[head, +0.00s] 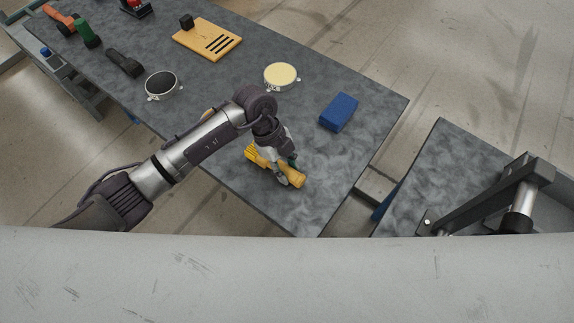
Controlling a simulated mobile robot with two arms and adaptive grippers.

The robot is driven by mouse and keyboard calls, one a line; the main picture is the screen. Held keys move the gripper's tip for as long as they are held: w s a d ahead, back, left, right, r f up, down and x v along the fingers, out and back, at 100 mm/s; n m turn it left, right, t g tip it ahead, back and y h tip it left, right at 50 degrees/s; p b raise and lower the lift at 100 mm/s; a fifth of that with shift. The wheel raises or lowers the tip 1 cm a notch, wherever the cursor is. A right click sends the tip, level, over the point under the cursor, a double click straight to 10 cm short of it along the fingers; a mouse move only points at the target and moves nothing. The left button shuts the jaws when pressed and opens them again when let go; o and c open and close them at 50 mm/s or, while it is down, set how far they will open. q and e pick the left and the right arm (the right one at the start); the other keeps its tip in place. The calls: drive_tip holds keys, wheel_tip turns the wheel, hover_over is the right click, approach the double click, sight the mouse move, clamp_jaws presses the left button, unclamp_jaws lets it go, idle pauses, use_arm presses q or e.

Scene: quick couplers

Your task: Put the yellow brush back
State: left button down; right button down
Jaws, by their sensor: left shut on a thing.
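The yellow brush (297,181) is near the front corner of the long dark table, with its ribbed end to the left and its rounder end to the right. My left gripper (284,176) reaches down over it from the left and is shut on it near its middle. The fingers hide part of the brush. I cannot tell whether the brush touches the table top. My right gripper is not in view.
A blue block (339,112), a cream-topped round clamp (281,76) and a dark-topped one (160,85) stand on the table (225,90). A slotted wooden board (205,38) lies farther back. A dark mechanism (485,200) stands at the right, past a gap.

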use_arm(q)
drive_tip(key=shift+f, duration=0.1)
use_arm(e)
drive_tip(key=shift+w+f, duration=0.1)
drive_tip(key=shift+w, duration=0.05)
use_arm(q)
drive_tip(key=c, duration=0.7)
unclamp_jaws()
drive_tip(key=shift+c, duration=0.2)
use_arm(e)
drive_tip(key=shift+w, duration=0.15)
